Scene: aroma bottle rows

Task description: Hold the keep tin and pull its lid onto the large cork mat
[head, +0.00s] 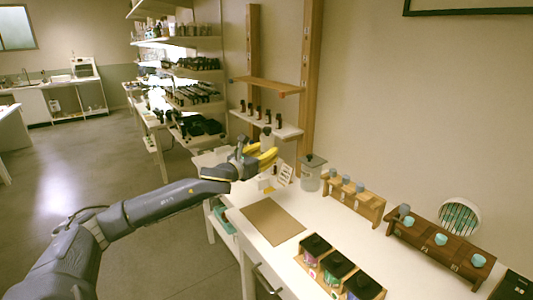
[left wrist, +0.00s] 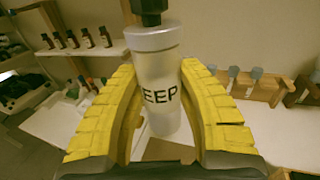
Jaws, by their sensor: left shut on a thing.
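The keep tin (left wrist: 160,75) is a pale, frosted cylinder with the black letters "EEP" showing, upright in the left wrist view. Its lid (left wrist: 150,38) is on top, with a black knob. In the head view the tin (head: 266,140) stands out above the far end of the table. My left gripper (head: 261,152) is shut on the tin, with a yellow finger on each side; the fingers also show in the left wrist view (left wrist: 157,85). I cannot tell whether the tin's base touches the table. The large cork mat (head: 272,221) lies flat and bare on the table. My right gripper is out of view.
A clear lidded jar (head: 311,175) and a small printed card (head: 285,174) stand beyond the mat. Wooden racks with cups (head: 353,196) (head: 439,245) line the wall side. A shelf of small bottles (head: 266,124) is behind.

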